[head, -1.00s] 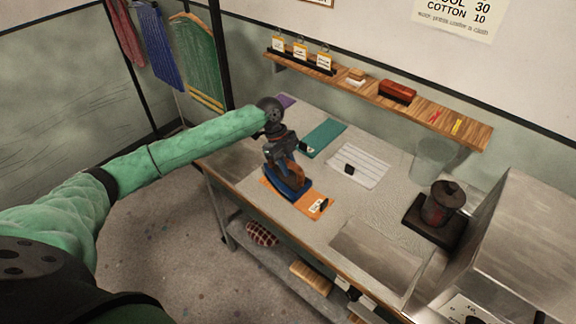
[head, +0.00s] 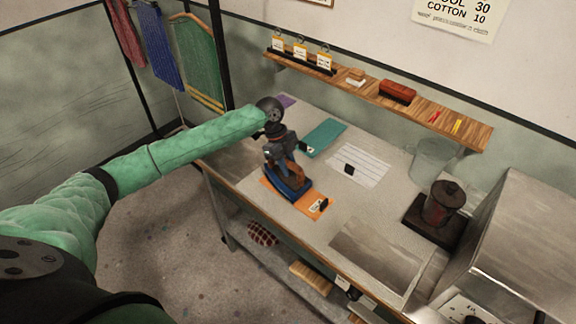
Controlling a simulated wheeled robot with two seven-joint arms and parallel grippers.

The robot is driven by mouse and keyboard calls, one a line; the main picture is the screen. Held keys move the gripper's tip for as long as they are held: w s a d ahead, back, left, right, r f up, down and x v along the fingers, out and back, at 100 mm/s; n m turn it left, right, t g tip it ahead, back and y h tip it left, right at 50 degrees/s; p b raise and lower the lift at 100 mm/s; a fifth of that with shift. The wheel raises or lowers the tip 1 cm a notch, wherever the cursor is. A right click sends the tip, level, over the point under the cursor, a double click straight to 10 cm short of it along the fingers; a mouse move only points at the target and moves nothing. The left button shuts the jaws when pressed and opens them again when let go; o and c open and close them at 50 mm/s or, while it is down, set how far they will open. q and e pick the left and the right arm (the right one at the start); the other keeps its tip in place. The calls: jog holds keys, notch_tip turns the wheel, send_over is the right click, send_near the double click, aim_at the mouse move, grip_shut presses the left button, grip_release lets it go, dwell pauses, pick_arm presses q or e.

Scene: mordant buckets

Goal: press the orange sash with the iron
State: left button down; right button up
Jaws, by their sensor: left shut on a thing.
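The orange sash (head: 322,208) lies flat on the table, with a pale tag and a small black piece at its near right end. The iron (head: 290,191), with a blue body and brown handle, sits over the sash and hides its middle. It appears to rest on the cloth. My left gripper (head: 283,160) is above the iron and shut on its handle; the fingertips are partly hidden. My right gripper is not in view.
A teal cloth (head: 325,137) and a striped white cloth (head: 360,164) lie behind the sash. A dark pot on a stand (head: 441,207) is at the right, beside a clear container (head: 432,158). A wooden shelf (head: 400,102) runs along the wall. A sunken basin (head: 380,248) is at the front.

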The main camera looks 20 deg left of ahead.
aim_at(290, 161)
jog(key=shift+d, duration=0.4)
